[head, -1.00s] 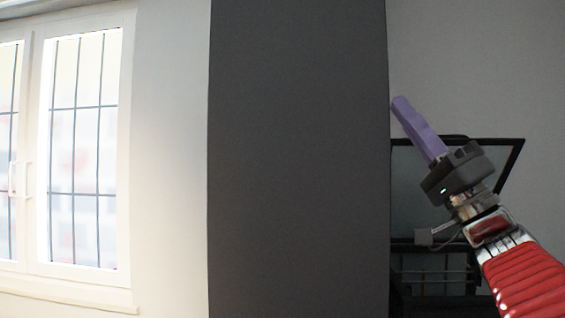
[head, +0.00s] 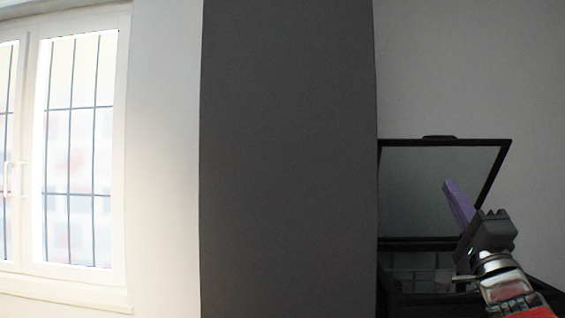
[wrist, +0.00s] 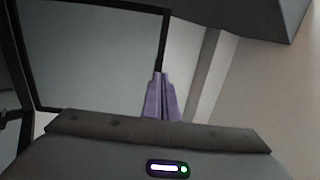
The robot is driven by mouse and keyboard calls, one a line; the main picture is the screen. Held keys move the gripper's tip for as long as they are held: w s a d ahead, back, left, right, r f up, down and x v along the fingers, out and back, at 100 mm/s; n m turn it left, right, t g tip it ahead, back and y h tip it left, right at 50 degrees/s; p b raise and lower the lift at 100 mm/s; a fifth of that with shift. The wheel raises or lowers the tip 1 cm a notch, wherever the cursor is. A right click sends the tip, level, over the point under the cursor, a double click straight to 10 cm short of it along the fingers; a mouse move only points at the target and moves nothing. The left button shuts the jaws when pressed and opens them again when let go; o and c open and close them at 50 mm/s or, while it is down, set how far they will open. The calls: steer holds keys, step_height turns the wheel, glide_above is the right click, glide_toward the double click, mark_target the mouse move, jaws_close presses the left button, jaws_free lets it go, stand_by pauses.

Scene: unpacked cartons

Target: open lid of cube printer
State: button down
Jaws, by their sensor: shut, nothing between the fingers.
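The cube printer (head: 425,243) is a dark box-shaped machine at the lower right of the head view, partly hidden by my arm. Its lid (head: 425,180), a glassy panel in a black frame with a small handle on its top edge, stands raised and tilted open. The framed lid also shows at the upper left of the wrist view (wrist: 95,60). My gripper (head: 448,184) has purple fingers, shut and empty, in front of the lid's right part. In the wrist view the fingers (wrist: 160,78) overlap the lid frame's edge; I cannot tell whether they touch it.
A wide dark grey pillar (head: 288,160) stands directly left of the printer and hides its left side. A barred window (head: 75,150) is in the pale wall at far left. Bare grey wall lies behind and right of the lid.

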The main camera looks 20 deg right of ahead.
steer(key=shift+d+f+m+g+h, duration=0.2)
steer(key=shift+f+m+g+h, duration=0.05)
steer(key=shift+f, duration=0.2)
steer(key=shift+d+f+m+g+h, duration=0.2)
steer(key=shift+f+m+g+h, duration=0.05)
steer(key=shift+f, duration=0.15)
steer(key=shift+w+r, duration=0.1)
glide_toward(428, 151)
steer(key=x, duration=0.6)
steer(key=shift+w+d+r, duration=0.1)
steer(key=shift+w, duration=0.05)
steer(key=shift+r, duration=0.1)
